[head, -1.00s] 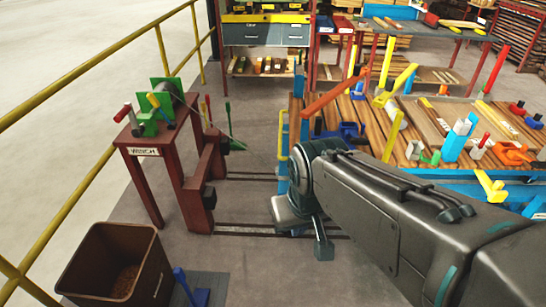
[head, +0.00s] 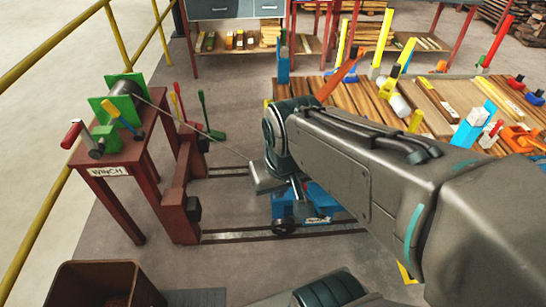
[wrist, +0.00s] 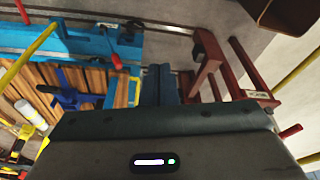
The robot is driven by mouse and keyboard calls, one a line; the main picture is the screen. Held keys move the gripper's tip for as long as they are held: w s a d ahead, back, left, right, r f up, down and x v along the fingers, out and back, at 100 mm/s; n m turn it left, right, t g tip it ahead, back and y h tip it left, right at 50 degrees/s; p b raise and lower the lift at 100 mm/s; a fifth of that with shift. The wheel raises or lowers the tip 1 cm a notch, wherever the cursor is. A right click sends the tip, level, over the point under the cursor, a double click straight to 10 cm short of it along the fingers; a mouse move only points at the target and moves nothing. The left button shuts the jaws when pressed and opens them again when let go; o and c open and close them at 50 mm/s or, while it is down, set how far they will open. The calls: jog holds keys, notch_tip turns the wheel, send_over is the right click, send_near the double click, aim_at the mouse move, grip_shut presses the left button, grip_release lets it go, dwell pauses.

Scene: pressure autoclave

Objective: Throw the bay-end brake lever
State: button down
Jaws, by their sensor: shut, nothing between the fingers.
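My gripper (head: 299,190) is shut and empty, pointing down over the near end of a blue bogie (head: 318,205) on floor rails. In the wrist view its fingers (wrist: 160,85) are together, with the blue bogie frame to their left. A red-tipped handle (wrist: 116,61) stands on that frame, apart from the fingers. No label shows which is the bay-end brake lever. My forearm hides part of the bogie.
A red winch stand (head: 108,171) is at left, with a cable running to the bogie. Yellow railing (head: 123,45) lines the left side. A brown bin (head: 100,285) is at lower left. Timber and coloured clamps load the bogie.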

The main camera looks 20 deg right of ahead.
jog(key=shift+s, duration=0.15)
jog(key=w+d+f+g+h+b, duration=0.2)
jog(key=d+f+h+b, duration=0.15)
jog(key=f+b, duration=0.35)
jog(key=w+d+f+n+g+h+b, duration=0.1)
jog(key=w+d+f+g+h+b, duration=0.25)
jog(key=f, duration=0.65)
jog(key=d+f+g+h+b, duration=0.1)
jog(key=d+f+h+b, duration=0.25)
jog(key=f+b, duration=0.4)
jog(key=w+a+f+n+t+h+b, duration=0.3)
jog(key=w+f+t+b, duration=0.3)
jog(key=f, duration=0.4)
jog(key=w+a+f+n+t+h+b, duration=0.4)
jog(key=w+f+n+t+h+b, duration=0.1)
jog(key=w+f+t, duration=0.4)
jog(key=shift+w+f+n+b, duration=0.35)
jog(key=shift+w+n+b, duration=0.25)
jog(key=shift+b, duration=0.25)
